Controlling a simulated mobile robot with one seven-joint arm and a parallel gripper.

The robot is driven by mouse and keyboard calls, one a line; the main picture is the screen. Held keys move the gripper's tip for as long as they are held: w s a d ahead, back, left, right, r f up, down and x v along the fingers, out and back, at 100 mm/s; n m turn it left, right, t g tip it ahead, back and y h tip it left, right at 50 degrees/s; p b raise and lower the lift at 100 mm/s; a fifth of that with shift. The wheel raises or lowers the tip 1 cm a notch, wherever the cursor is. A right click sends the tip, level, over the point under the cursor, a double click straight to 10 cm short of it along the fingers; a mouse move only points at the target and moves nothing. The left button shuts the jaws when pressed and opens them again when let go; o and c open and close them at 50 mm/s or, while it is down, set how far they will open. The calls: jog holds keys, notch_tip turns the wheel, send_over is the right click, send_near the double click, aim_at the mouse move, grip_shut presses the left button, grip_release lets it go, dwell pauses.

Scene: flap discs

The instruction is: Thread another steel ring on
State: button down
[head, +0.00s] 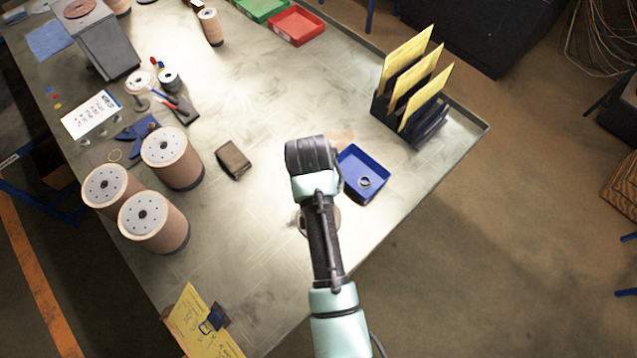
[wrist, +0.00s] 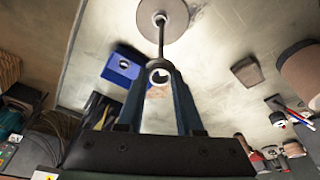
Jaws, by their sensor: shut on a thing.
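In the wrist view my gripper (wrist: 160,76) is shut on a steel ring (wrist: 151,78), held at the fingertips. A thin upright rod (wrist: 161,38) rises from a round grey base (wrist: 178,22); its near end shows right at the ring's edge. I cannot tell whether the rod passes through the ring or ends just beside it. In the head view the base (head: 304,222) is mostly hidden behind my arm, and the fingers are hidden too. A blue tray (head: 351,159) with at least one ring (head: 365,183) in it lies right of my wrist; it also shows in the wrist view (wrist: 112,70).
A dark rack (head: 428,131) with yellow cards stands at the right. A brown block (head: 233,160) lies left of my wrist. Several large copper-coloured spools (head: 172,158) stand further left. A clipboard (head: 195,320) lies at the near edge.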

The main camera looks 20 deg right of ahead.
jog(key=shift+f+b, duration=0.9)
jog(key=shift+f, duration=0.65)
dwell(0.4)
jog(key=shift+f+b, duration=3.55)
jog(key=shift+f, duration=1.55)
jog(key=shift+c, duration=2.4)
grip_release()
jog(key=b+v, duration=0.1)
jog(key=v, duration=1.2)
jog(key=shift+r+p, duration=0.45)
jog(key=shift+p, duration=0.3)
